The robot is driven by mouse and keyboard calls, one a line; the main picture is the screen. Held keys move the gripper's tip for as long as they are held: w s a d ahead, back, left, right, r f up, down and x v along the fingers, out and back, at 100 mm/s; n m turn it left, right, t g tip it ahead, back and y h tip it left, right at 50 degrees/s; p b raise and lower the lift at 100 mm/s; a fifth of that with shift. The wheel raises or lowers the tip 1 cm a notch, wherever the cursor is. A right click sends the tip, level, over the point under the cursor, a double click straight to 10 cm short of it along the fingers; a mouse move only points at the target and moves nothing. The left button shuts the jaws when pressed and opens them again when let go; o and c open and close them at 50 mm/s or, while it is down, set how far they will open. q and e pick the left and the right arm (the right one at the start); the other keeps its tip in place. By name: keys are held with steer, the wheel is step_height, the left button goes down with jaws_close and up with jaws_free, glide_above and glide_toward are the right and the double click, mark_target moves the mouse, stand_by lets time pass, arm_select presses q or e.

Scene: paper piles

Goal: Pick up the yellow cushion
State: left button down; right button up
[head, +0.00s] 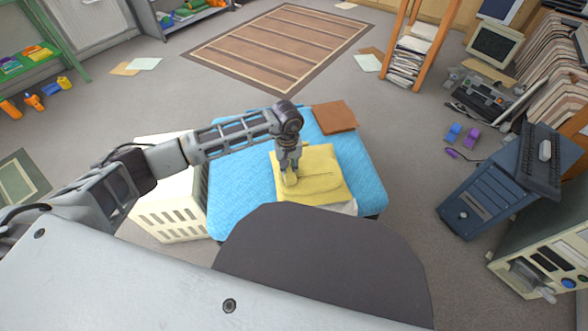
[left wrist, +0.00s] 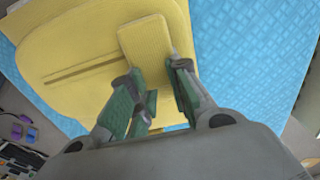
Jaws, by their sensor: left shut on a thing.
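The yellow cushion (head: 322,172) lies on the blue-covered surface (head: 237,178) in front of me. My left gripper (head: 290,180) reaches down onto the cushion's left part. In the left wrist view the cushion (left wrist: 85,50) fills the upper left, with a long slit and a raised block-like part. The left gripper's green-padded fingers (left wrist: 158,90) are closed on this raised part at its near end. The exact contact is partly hidden by the fingers. My right gripper is not in view.
A brown folder-like item (head: 335,117) lies behind the cushion, and something white (head: 346,207) shows at its near right corner. A cream slatted crate (head: 170,215) stands left of the blue surface. A dark blue computer case (head: 480,200) stands on the floor at right.

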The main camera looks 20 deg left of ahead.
arm_select(q)
step_height(320, 180, up, 9)
steer(key=p, duration=0.3)
steer(key=shift+f, duration=0.15)
steer(key=shift+r, duration=0.65)
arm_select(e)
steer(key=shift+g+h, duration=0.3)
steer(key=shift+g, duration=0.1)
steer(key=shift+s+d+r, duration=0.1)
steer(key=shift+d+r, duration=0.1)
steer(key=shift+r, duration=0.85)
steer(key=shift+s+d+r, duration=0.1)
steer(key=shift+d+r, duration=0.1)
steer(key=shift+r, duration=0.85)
arm_select(q)
steer(key=shift+f, duration=0.1)
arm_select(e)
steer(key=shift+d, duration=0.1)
